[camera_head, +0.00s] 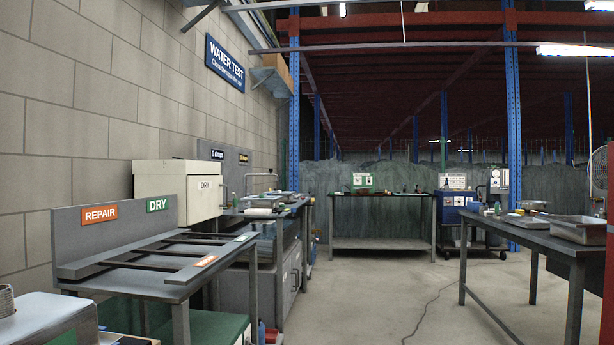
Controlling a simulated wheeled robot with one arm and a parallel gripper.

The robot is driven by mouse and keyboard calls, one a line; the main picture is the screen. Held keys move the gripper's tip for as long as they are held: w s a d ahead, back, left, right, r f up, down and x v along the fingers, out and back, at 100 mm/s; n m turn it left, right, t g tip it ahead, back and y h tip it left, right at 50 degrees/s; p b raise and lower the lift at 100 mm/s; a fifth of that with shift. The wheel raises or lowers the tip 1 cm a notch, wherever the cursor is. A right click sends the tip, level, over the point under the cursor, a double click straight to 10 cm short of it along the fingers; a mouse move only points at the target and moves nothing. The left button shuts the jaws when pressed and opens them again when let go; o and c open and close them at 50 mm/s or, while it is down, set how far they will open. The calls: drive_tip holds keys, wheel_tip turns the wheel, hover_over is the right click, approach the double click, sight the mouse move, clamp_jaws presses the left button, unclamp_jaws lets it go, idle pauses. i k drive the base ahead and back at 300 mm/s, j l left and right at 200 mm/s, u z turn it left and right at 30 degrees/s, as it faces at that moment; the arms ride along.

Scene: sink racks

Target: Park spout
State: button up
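A thin grey metal spout (261,175) shows small and far off, above the counter along the left wall, just right of the white box marked DRY. It rises from the counter and bends over to the right. Its base and the sink basin cannot be made out at this distance. My gripper is not in view.
A grey bench (177,283) with REPAIR and DRY signs and dark rails stands at the near left, before the white box (178,188). A table (545,240) with trays stands at right. A back bench (382,243) and blue cart (458,217) stand beyond. The middle floor (378,300) is open; a cable crosses it.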

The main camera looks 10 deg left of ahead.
sight(271, 170)
drive_tip(key=i+j+u, duration=0.1)
drive_tip(key=i+u, duration=0.35)
drive_tip(key=i, duration=3.6)
